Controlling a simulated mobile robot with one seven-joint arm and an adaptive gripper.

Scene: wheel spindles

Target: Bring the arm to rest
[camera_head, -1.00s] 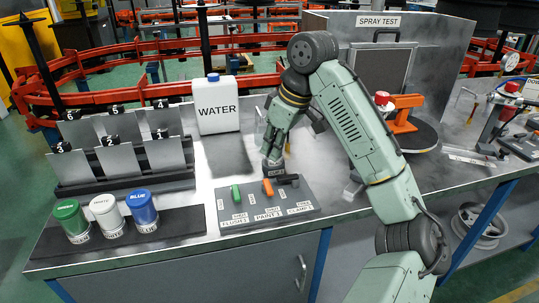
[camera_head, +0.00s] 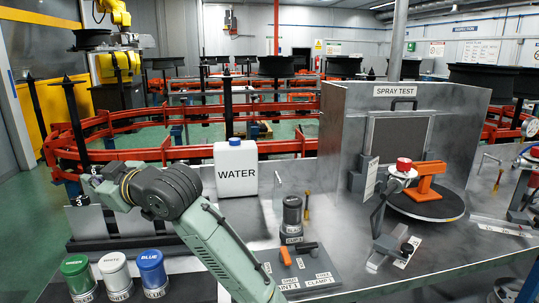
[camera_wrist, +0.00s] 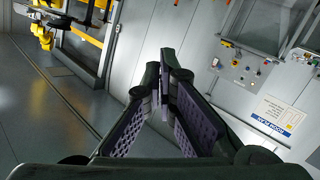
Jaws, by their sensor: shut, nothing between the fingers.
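A dark labelled cup (camera_head: 291,216) stands behind the switch panel (camera_head: 318,270). A white water jug (camera_head: 236,170) stands behind my arm. Green (camera_head: 77,275), white (camera_head: 115,274) and blue (camera_head: 151,270) paint pots are at front left. The spray booth (camera_head: 452,135) and an orange fixture (camera_head: 428,180) are at right.

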